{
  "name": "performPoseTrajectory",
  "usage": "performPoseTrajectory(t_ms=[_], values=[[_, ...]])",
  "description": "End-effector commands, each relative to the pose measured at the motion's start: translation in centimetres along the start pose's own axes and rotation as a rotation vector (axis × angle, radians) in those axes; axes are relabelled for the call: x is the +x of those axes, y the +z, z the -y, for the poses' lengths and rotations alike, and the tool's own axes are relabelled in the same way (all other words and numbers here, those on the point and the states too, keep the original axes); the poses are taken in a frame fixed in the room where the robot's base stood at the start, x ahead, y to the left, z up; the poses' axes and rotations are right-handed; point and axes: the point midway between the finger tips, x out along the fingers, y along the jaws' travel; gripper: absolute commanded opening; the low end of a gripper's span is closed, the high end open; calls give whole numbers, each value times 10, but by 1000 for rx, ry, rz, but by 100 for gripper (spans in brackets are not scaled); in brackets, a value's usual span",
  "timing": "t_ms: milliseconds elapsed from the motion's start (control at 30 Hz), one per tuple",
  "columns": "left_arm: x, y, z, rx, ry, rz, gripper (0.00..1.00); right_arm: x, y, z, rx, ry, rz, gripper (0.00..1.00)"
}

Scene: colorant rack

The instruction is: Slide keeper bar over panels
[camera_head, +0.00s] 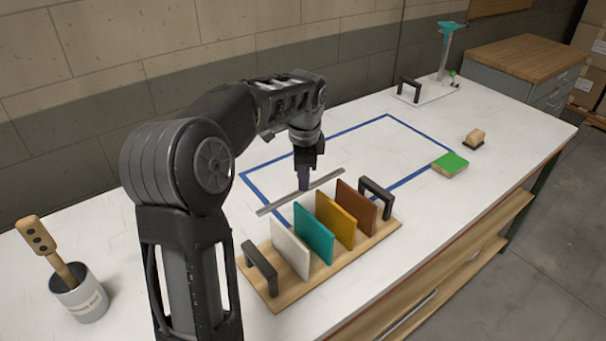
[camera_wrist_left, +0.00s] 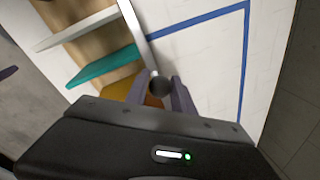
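The keeper bar (camera_head: 275,205) is a thin grey bar just behind the panels in the head view, running roughly along their row. My left gripper (camera_head: 304,182) points down at its middle. In the left wrist view, my left gripper (camera_wrist_left: 161,82) is shut on the dark round knob of the keeper bar (camera_wrist_left: 134,22). I cannot tell whether the bar touches the table. The white panel (camera_head: 290,248), teal panel (camera_head: 314,235), yellow panel (camera_head: 336,220) and brown panel (camera_head: 357,208) stand upright in the wooden rack (camera_head: 345,259). My right gripper is not in view.
Black handles (camera_head: 260,267) stand at both rack ends. A blue tape outline (camera_head: 340,133) marks the table behind. A grey cup (camera_head: 80,296) with a wooden tool stands left. A green-topped block (camera_head: 450,164) and a small tan-topped object (camera_head: 475,138) lie right.

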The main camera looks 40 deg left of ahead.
Motion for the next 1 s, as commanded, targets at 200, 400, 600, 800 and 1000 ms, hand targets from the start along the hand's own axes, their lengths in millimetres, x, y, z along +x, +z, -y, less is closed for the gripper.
performPoseTrajectory(t_ms=[200, 400, 600, 800, 1000], values=[[0, 0, 0, 0, 0, 0, 11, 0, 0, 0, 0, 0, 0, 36], [0, 0, 0, 0, 0, 0, 0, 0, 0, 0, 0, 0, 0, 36], [0, 0, 0, 0, 0, 0, 0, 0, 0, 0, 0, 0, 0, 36], [0, 0, 0, 0, -1, 0, 0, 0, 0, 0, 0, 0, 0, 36], [0, 0, 0, 0, -1, 0, 0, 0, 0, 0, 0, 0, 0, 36]])
